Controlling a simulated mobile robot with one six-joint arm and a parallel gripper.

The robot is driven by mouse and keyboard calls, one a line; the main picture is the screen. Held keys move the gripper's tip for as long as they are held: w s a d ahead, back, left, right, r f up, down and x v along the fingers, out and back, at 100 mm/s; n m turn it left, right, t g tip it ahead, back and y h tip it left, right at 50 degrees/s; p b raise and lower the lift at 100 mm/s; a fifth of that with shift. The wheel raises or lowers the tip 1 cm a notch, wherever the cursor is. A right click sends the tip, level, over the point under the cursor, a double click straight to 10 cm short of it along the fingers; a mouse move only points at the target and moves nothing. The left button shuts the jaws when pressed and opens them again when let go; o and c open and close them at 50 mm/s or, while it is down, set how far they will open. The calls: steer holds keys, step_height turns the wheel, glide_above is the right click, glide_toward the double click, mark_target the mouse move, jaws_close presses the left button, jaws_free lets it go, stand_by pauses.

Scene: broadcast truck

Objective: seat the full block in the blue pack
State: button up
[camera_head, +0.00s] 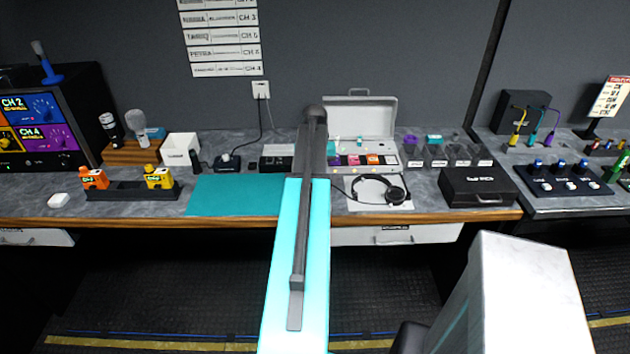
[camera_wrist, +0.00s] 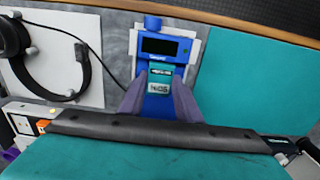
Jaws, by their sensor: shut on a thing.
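In the wrist view, the blue pack (camera_wrist: 182,47) has a dark display and a blue knob on top, with white surfaces around it. A small block (camera_wrist: 159,80) with a teal band and a pale label sits just below the display. My gripper (camera_wrist: 160,88) is shut on this block, one purple-grey finger on each side. The block is at the pack's lower front. I cannot tell how deep it sits in the pack. In the head view, my arm hides the pack, the held block and my gripper.
The teal mat (camera_head: 233,195) and the headset (camera_head: 379,190) lie on either side of my arm. An open grey case (camera_head: 362,117) with coloured blocks stands behind. Orange (camera_head: 95,179) and yellow (camera_head: 158,178) packs stand at left, a black box (camera_head: 480,188) at right.

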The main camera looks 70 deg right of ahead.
steer(key=shift+f, duration=0.35)
steer(key=o, duration=1)
steer(key=shift+r, duration=0.1)
steer(key=shift+r+p, duration=3.85)
steer(key=shift+r, duration=2.95)
